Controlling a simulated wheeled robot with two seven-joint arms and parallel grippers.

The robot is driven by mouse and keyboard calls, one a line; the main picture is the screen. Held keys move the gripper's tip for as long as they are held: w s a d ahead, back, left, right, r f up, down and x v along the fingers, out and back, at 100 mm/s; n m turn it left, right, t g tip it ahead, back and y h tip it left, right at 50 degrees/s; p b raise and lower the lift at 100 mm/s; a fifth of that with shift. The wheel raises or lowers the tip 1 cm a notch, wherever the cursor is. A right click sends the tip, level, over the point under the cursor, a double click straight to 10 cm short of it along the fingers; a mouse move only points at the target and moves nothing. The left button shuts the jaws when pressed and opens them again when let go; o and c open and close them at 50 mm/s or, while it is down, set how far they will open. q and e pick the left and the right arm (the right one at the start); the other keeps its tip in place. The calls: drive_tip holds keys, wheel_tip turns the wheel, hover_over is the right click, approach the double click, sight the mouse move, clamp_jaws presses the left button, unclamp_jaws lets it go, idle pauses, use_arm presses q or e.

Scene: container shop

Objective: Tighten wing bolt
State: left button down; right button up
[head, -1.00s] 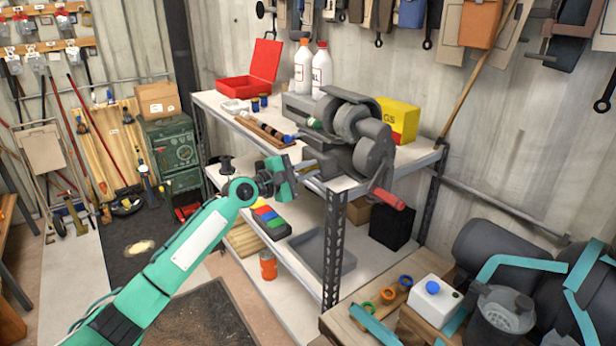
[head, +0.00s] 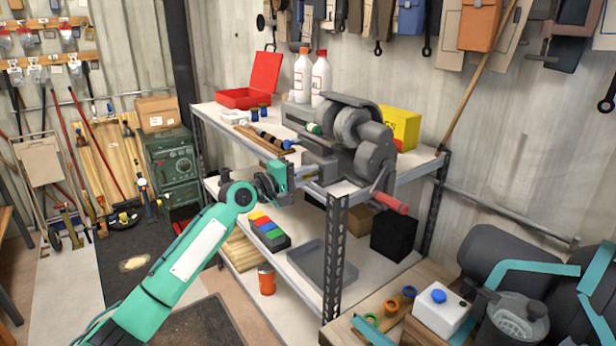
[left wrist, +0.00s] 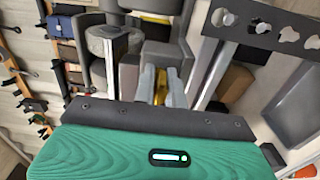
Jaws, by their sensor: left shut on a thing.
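The hand-cranked grinder (head: 345,135), dark grey with round wheels and a red-handled crank, stands on the shelf top. My left gripper (head: 304,171) reaches in from the left at the grinder's near left side, by the shelf edge. In the left wrist view its two grey fingers (left wrist: 159,88) are shut on a small brass-yellow piece, the wing bolt (left wrist: 160,83), against grey metal of the grinder. Most of the bolt is hidden by the fingers. In the head view the bolt cannot be made out. My right gripper is not in view.
The shelf's perforated post (head: 334,255) stands just right of my left gripper. A red case (head: 262,75), two white bottles (head: 303,75) and a yellow box (head: 402,127) stand on the top. A grey tray (head: 322,265) lies on the lower shelf.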

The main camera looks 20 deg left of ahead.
use_arm(q)
drive_tip(key=shift+f, duration=0.1)
drive_tip(key=c, duration=1.6)
unclamp_jaws()
